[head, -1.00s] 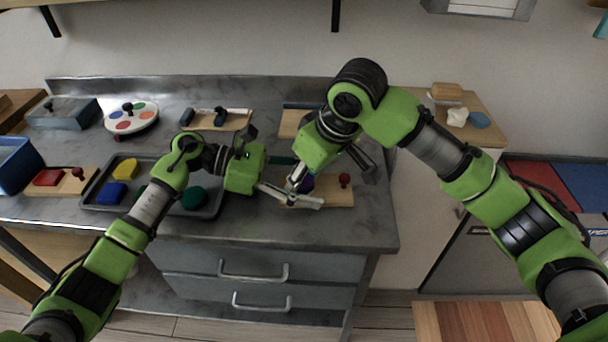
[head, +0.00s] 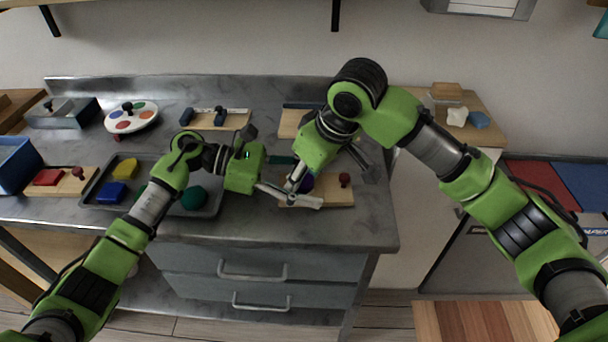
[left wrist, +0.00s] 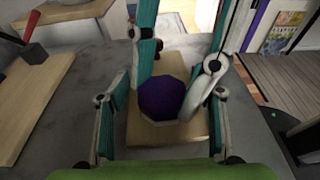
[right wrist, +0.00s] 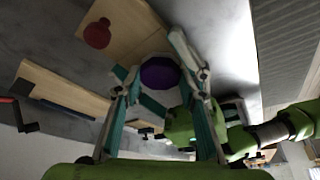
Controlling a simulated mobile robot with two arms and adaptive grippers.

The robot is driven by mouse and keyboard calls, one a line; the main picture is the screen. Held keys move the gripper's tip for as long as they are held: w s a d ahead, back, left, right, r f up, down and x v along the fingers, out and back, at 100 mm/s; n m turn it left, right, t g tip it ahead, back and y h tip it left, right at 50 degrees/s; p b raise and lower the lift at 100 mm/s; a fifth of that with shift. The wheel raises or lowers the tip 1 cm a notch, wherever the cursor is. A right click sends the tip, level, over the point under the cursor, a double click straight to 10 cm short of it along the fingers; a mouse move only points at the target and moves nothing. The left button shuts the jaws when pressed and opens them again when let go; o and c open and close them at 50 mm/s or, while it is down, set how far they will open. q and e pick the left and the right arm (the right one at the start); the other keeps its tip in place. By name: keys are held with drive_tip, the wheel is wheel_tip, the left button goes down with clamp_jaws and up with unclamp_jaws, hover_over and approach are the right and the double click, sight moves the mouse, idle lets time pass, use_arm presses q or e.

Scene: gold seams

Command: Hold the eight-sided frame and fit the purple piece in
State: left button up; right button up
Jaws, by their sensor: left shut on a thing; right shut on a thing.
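The purple piece (left wrist: 166,97) is eight-sided and sits low over a wooden board (head: 335,192) in front. It also shows in the right wrist view (right wrist: 160,74), with a pale rim, apparently the eight-sided frame (right wrist: 143,68), along part of its edge. My left gripper (head: 292,196) reaches in low from the left; its fingers lie on either side in the left wrist view, shut on what appears to be the frame. My right gripper (head: 296,180) comes down from above, shut on the purple piece. The fingers hide the contacts, so I cannot tell how deep the piece sits.
A red knob (head: 345,180) stands on the board right of the grippers. A dark tray (head: 92,197) with yellow, blue and green pieces lies left, partly under my left arm. More boards stand behind. The counter's front edge is close.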

drive_tip(key=shift+f, duration=0.4)
idle(0.4)
drive_tip(key=o, duration=1.2)
use_arm(q)
drive_tip(key=shift+o, duration=0.2)
use_arm(e)
drive_tip(key=shift+s, duration=0.1)
use_arm(q)
drive_tip(key=shift+w, duration=0.1)
drive_tip(key=shift+c, duration=0.2)
use_arm(e)
drive_tip(key=shift+a+r, duration=0.1)
drive_tip(key=shift+r, duration=3.45)
